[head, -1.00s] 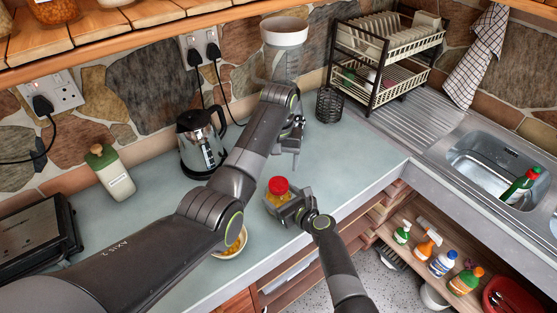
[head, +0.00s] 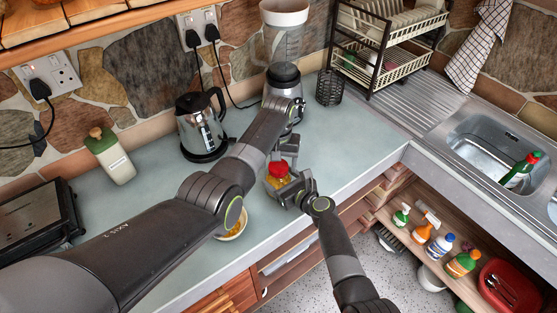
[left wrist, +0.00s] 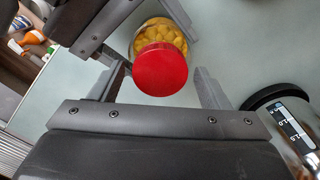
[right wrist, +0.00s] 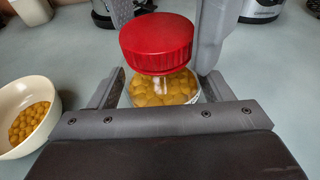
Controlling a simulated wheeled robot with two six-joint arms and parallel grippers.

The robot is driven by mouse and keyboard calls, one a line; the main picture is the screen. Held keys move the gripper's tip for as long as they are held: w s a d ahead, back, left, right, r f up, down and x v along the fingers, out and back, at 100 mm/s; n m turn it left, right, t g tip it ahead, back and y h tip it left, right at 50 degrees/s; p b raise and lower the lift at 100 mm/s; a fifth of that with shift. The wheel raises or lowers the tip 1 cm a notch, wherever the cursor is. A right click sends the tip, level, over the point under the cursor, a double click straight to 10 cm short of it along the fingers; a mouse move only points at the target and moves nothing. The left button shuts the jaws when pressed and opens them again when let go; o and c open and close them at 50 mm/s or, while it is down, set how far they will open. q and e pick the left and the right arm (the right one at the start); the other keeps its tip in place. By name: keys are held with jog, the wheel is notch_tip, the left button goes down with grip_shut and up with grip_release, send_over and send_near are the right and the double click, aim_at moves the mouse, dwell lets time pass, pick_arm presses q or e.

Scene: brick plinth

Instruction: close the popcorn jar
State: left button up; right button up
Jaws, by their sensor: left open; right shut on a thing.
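The popcorn jar (head: 272,182) is clear with yellow kernels inside, and also shows in the right wrist view (right wrist: 160,92). My right gripper (head: 287,188) is shut around its body. The red lid (head: 278,167) sits at the top of the jar, seen large in the right wrist view (right wrist: 157,43) and from above in the left wrist view (left wrist: 160,68). Whether it is screwed down I cannot tell. My left gripper (left wrist: 162,88) is open, with a finger on either side of the lid and a visible gap. My left arm partly hides this in the head view.
A bowl of kernels (right wrist: 32,117) stands left of the jar in the right wrist view, near the counter's front edge. A kettle (head: 203,125) and a blender (head: 285,78) stand behind. The sink (head: 490,150) is to the right.

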pick_arm(q)
jog(key=c, duration=1)
jog(key=o, duration=1.2)
jog(key=shift+c, duration=0.2)
jog(key=shift+r, duration=0.15)
notch_tip(320, 180, up, 12)
pick_arm(e)
jog(key=o, duration=2)
jog(key=shift+c, duration=0.2)
